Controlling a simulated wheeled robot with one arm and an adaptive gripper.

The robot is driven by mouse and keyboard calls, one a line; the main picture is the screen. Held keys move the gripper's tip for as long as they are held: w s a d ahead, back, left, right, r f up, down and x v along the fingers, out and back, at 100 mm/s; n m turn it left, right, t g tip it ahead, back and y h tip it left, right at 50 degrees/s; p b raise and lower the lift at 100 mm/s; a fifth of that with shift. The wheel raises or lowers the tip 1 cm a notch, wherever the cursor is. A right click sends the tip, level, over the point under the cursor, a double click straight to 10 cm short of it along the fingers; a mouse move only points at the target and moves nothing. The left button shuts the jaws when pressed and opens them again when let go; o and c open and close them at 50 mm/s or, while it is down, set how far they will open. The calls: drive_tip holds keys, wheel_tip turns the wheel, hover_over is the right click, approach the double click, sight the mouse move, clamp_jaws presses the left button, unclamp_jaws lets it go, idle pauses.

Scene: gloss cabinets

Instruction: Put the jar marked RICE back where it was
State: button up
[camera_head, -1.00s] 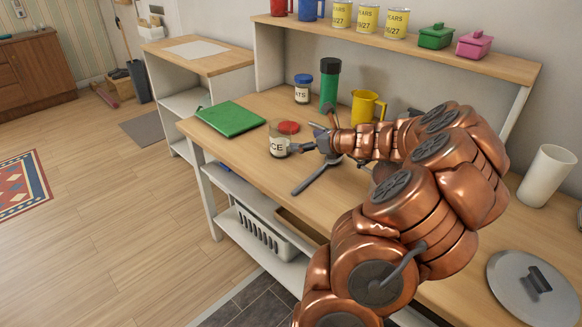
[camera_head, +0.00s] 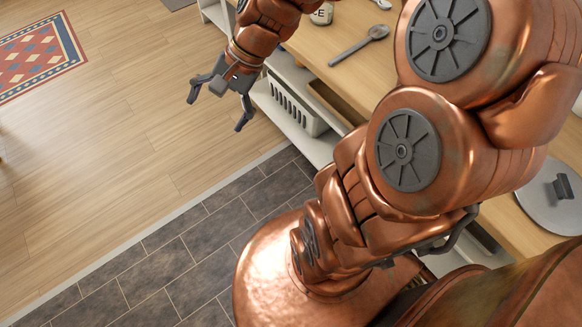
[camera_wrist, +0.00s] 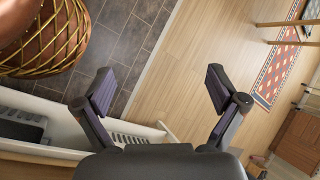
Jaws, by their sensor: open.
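The jar marked RICE (camera_head: 322,14) stands on the wooden worktop (camera_head: 345,80) at the top edge of the head view. Only its lower part shows, with the last letters of its label; its lid is cut off by the frame. My gripper (camera_head: 215,108) is open and empty, hanging over the floor in front of the worktop, well apart from the jar. In the wrist view my gripper (camera_wrist: 159,85) has its two fingers spread with only floor between them. The jar does not show in the wrist view.
A grey spoon (camera_head: 358,45) lies on the worktop near the jar. A white basket (camera_head: 296,102) sits on the shelf below. A grey pot lid (camera_head: 550,204) lies at the right. The wooden floor (camera_head: 120,130) is clear, with a patterned rug (camera_head: 38,56) at the left.

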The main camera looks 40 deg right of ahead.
drive_tip(key=s+d+f+n+g+h, duration=0.1)
drive_tip(key=s+n, duration=0.4)
drive_tip(key=s, duration=0.5)
drive_tip(key=s+d+f+n+g+h, duration=0.1)
drive_tip(key=s+n+g+h, duration=0.2)
drive_tip(key=s, duration=0.6)
drive_tip(key=n+h, duration=0.2)
drive_tip(key=shift+s+d+f+n+g+h, duration=0.3)
drive_tip(key=shift+s+f+n+g, duration=0.05)
drive_tip(key=shift+s+n+g, duration=0.05)
wheel_tip(320, 180, up, 16)
drive_tip(key=w+t+p, duration=0.1)
drive_tip(key=p, duration=1.4)
drive_tip(key=shift+r, duration=0.15)
drive_tip(key=shift+w, duration=0.1)
drive_tip(key=shift+c, duration=0.3)
